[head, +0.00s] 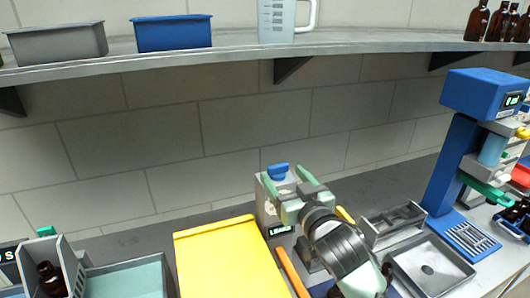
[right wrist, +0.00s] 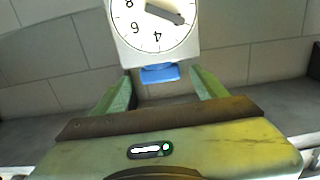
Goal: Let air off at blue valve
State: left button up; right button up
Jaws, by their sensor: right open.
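In the right wrist view the blue valve (right wrist: 160,74) shows below a white dial (right wrist: 155,25) with black numbers and a pointer. My right gripper (head: 284,175) is open, its two pale green fingers reaching toward the valve. In the right wrist view the valve appears between the open fingertips (right wrist: 161,77); I see no clear contact. The gripper hides part of the grey box. My left gripper is not in view.
A yellow panel (head: 222,262) lies left of the box. A grey tray (head: 430,268) and a blue press-like machine (head: 454,160) stand to the right. A shelf (head: 180,60) above holds bins, a jug (head: 277,20) and amber bottles (head: 478,20).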

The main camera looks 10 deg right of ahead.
aim_at(277, 165)
jog(key=shift+w+r, duration=0.15)
jog(key=shift+w, duration=0.05)
jog(key=shift+w+r, duration=0.15)
jog(key=shift+w+a+r+p, duration=0.1)
jog(key=shift+w+r+p, duration=0.05)
jog(key=shift+w+p, duration=0.3)
jog(key=shift+w+a+r+p, duration=0.1)
jog(key=shift+w+p, duration=0.3)
jog(key=shift+p, duration=0.05)
jog(key=w, duration=0.2)
jog(key=w+p, duration=0.1)
jog(key=shift+w+a+f, duration=0.2)
jog(key=shift+w+a, duration=0.15)
jog(key=shift+a, duration=0.05)
jog(key=shift+w+f, duration=0.1)
jog(key=shift+w, duration=0.25)
jog(key=shift+w+a, duration=0.1)
jog(key=shift+w, duration=0.05)
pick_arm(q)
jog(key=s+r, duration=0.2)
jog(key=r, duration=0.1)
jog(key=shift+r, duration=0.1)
pick_arm(e)
jog(key=c, duration=1.4)
